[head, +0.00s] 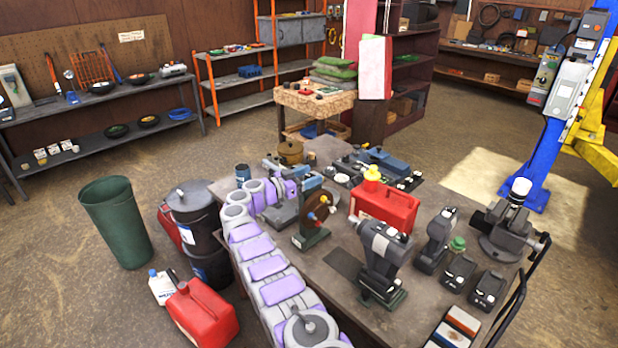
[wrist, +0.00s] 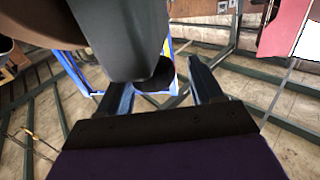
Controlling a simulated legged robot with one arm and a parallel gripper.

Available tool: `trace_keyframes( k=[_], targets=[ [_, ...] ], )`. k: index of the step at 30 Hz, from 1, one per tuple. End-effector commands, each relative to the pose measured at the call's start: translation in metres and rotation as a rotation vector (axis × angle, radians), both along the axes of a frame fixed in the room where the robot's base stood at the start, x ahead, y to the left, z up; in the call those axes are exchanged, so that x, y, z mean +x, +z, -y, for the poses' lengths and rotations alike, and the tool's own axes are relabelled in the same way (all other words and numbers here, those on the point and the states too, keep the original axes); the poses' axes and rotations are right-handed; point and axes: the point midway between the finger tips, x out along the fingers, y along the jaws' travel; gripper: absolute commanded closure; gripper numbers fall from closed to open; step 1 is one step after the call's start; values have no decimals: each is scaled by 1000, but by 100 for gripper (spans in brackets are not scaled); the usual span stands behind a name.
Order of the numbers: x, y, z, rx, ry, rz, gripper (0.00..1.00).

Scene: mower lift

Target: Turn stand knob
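A dark grey part (wrist: 124,38) with a round black end (wrist: 156,76) reaches down in front of the fingers. The black end appears between them. I cannot tell whether they touch it, or for certain which part is the stand knob.
The workbench (head: 345,268) is crowded. A red can (head: 384,210) and grey power tools (head: 384,258) stand right of the wheel. A vise (head: 508,228) is at the right corner.

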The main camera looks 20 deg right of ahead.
Motion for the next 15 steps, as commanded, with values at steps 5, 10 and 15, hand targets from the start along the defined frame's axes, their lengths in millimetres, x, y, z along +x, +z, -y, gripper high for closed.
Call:
trace_keyframes(
  k=[5, 10, 15],
  targets=[
    [-1, -5, 3, 4, -3, -5, 34],
    [-2, -3, -8, 6, -2, -5, 34],
    [-7, -3, -32, 3, 1, -7, 34]
  ],
)
